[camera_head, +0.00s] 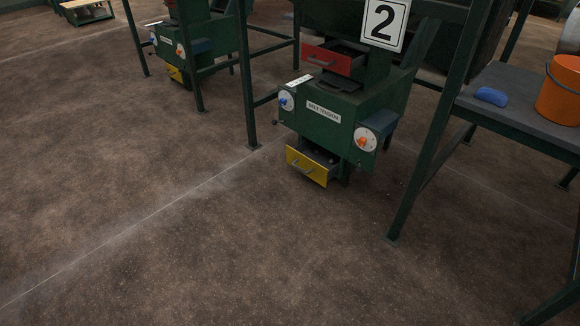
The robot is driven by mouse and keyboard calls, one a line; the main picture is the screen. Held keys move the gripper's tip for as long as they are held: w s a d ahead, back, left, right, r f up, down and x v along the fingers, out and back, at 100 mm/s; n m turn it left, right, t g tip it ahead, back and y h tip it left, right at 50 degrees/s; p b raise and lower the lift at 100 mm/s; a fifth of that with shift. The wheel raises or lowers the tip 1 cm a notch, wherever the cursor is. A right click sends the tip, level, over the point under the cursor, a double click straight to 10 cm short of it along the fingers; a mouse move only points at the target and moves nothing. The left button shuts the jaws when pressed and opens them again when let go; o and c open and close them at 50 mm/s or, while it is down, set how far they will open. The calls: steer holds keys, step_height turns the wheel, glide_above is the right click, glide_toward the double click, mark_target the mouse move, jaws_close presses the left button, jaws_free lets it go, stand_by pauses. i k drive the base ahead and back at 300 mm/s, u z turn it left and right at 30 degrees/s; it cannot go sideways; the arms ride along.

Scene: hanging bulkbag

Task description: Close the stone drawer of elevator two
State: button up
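Elevator two, a dark green machine (337,126) marked by a white sign with a black 2 (385,20), stands right of the upper middle in the head view. A yellow drawer (306,167) with a grey handle is low on its front and is pulled out; small dark contents show inside. A red drawer (329,61) with a dark handle is higher up and also appears pulled out. No readable label shows which one is the stone drawer. My gripper is not in view.
White dials with a blue knob (286,101) and an orange knob (366,140) flank a white label. Green frame posts (246,80) stand around the machine. A grey table (520,113) at right holds a blue item (491,96) and orange bucket (560,90). The brown floor in front is clear.

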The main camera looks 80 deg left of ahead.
mark_target(317, 168)
steer(key=u, duration=2.4)
steer(key=i, duration=1.55)
steer(key=u, duration=0.65)
steer(key=i, duration=0.9)
steer(key=u, duration=0.55)
